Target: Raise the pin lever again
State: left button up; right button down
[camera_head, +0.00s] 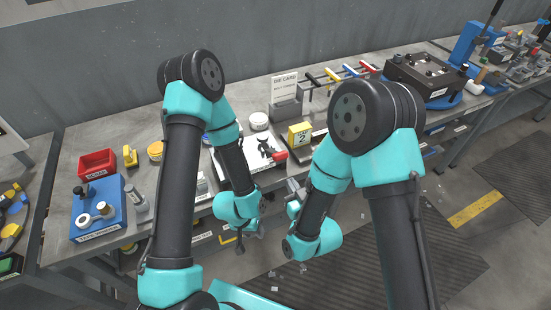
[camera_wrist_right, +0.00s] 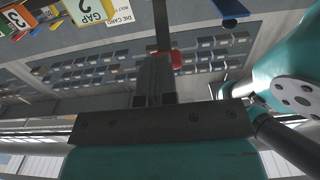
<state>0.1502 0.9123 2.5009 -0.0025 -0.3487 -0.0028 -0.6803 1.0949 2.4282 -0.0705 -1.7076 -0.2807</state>
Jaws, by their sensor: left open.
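A red knob-like part (camera_head: 280,155) sits at the front right of the white board (camera_head: 243,163) with a black figure on it; I cannot tell for sure that it is the pin lever. A red part (camera_wrist_right: 176,60) also shows just beyond my fingers in the right wrist view. My right gripper (camera_head: 293,187) is near the bench's front edge, below and right of the red part. In the wrist view its fingers (camera_wrist_right: 155,75) look close together, with nothing clearly held. My left gripper (camera_head: 240,244) hangs lower, open and empty, in front of the bench.
A red bin (camera_head: 97,164) and a blue fixture (camera_head: 98,210) are at the left. Coloured handles (camera_head: 340,74) stand on a rack. My arms cover part of the bench.

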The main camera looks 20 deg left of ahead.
jog(key=shift+v, duration=1.75)
jog(key=w+d+f+m+g+h, duration=0.1)
jog(key=d+f+m+g+h, duration=0.25)
jog(key=d+f, duration=0.45)
jog(key=w+d+f+m+g+h, duration=0.2)
jog(key=d+f+h, duration=0.25)
jog(key=d, duration=0.55)
jog(key=s+d+f+m+g, duration=0.2)
jog(key=s+d+f+g, duration=0.1)
jog(key=s+d, duration=0.2)
jog(key=s+d+f+m+g+h, duration=0.1)
jog(key=s+d+f+m+g, duration=0.2)
jog(key=d, duration=0.6)
jog(key=shift+s+d+f, duration=0.35)
jog(key=shift+s+f, duration=0.25)
jog(key=shift+s, duration=0.6)
